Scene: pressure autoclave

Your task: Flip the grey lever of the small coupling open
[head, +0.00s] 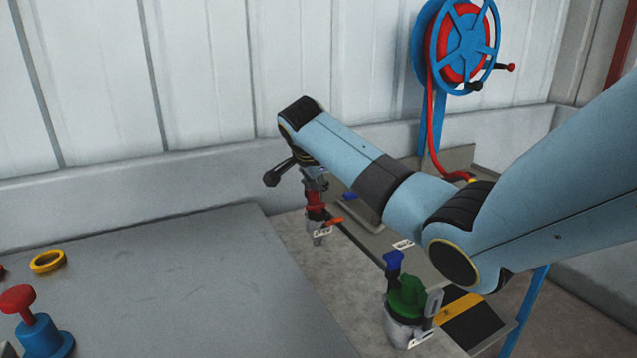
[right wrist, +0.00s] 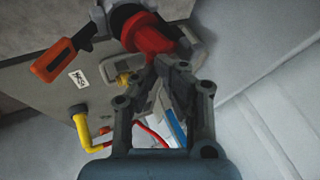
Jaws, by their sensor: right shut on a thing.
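A small red coupling (head: 315,200) stands upright on the bench beyond the dark panel. An orange lever (head: 335,220) sticks out at its right; this orange lever also shows in the right wrist view (right wrist: 52,60). My right gripper (head: 312,178) is at the top of the red coupling, coming from above. In the right wrist view its fingertips (right wrist: 172,66) are close together against the red body (right wrist: 148,34), shut on it; what lies between the tips is mostly hidden. I cannot make out a grey lever on this coupling. My left gripper is not in view.
A green coupling (head: 407,297) with a grey lever (head: 433,303) stands nearer, beside a blue handle (head: 393,260). A red hose reel (head: 465,45) is behind. A grey tabletop (head: 190,285) at left carries a red knob (head: 17,298) and yellow ring (head: 48,261).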

